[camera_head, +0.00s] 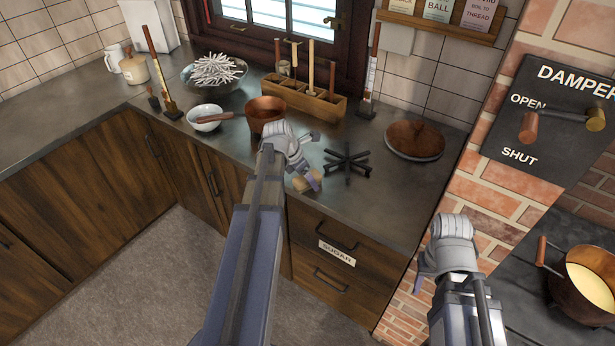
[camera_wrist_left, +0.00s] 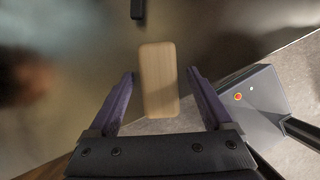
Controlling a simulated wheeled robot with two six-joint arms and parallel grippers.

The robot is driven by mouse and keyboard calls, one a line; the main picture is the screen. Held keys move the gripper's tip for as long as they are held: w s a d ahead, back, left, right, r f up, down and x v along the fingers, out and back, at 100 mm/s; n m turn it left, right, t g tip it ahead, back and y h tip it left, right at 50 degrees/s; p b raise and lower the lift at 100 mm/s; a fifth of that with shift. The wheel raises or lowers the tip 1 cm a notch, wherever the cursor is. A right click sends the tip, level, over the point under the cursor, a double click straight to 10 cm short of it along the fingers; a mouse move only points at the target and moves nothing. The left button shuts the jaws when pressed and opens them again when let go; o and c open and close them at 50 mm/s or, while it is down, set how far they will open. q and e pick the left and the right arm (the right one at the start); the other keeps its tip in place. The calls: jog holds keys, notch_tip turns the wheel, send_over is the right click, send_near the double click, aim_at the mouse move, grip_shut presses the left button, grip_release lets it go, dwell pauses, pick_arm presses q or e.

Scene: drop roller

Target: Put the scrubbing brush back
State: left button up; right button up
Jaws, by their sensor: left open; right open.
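The scrubbing brush, seen as a pale wooden block (camera_head: 301,184), lies by the front edge of the grey counter. In the left wrist view its rounded wooden back (camera_wrist_left: 158,78) sits between the two purple fingers, with a gap on each side. No bristles show. My left gripper (camera_wrist_left: 163,92) is open above the brush; in the head view its wrist partly covers that area. My right gripper (camera_head: 421,284) is open and empty, away from the counter at the lower right, with its fingers mostly hidden. A wooden rack (camera_head: 322,106) holding several upright tools stands at the window.
A copper pot (camera_head: 265,113) and a black trivet (camera_head: 347,163) stand near my left gripper. A copper lid (camera_head: 414,141), a white bowl (camera_head: 206,118) and a bowl of white pieces (camera_head: 214,72) are on the counter. A brick wall (camera_head: 505,190) rises at right.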

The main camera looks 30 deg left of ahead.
pick_arm(q)
jog(key=p+v, duration=0.9)
jog(key=v, duration=0.2)
jog(key=shift+p, duration=0.35)
jog(key=s+d+m+g+y, duration=0.1)
jog(key=s+d+m, duration=0.3)
jog(key=d+m, duration=0.6)
jog(key=s+d+f+m+g+y, duration=0.1)
jog(key=s+d+m, duration=0.3)
jog(key=d+m, duration=0.7)
jog(key=s+d+m+g+y, duration=0.1)
jog(key=s+d+m, duration=0.3)
jog(key=d+m, duration=0.7)
jog(key=shift+s+d+f+m+g, duration=0.25)
jog(key=shift+m+g, duration=0.35)
jog(key=shift+m, duration=0.6)
